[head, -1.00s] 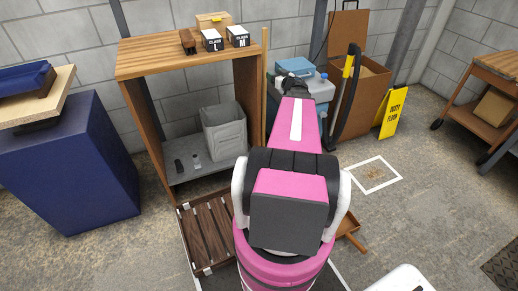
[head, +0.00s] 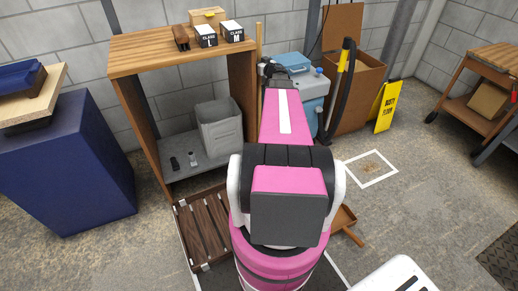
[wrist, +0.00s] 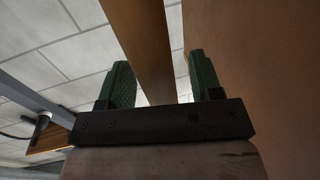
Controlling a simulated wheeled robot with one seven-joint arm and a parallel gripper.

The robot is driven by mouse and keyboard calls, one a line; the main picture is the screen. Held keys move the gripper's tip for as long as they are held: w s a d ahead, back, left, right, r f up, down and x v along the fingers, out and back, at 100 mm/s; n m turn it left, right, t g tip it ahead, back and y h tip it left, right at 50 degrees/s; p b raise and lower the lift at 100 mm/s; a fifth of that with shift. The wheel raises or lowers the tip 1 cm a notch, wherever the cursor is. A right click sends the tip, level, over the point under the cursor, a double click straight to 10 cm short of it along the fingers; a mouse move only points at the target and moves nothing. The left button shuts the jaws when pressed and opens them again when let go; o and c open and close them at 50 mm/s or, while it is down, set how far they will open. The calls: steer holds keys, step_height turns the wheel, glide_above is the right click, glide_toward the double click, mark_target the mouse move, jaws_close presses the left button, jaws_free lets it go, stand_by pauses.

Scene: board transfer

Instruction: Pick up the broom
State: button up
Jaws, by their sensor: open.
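The broom shows as a slim upright wooden handle (head: 259,40) beside the right side of the wooden shelf in the head view. Its lower part is hidden behind my arm. My gripper (head: 270,70) is small and dark there, at the handle. In the wrist view the handle (wrist: 140,40) runs up between the two green fingers of my gripper (wrist: 162,82). The fingers are open, with a gap on each side of the handle, narrower at the left finger. I cannot tell how deep the handle sits between them. The broom's head is not seen.
The wooden shelf (head: 180,60) bears boxes and holds a grey bin (head: 220,128). A blue container (head: 309,88), a black-and-yellow hose (head: 341,85), a brown crate (head: 360,85) and a yellow sign (head: 388,105) stand to the right.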

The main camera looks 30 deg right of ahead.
steer(key=shift+w, duration=0.45)
steer(key=shift+a, duration=0.1)
steer(key=c, duration=1)
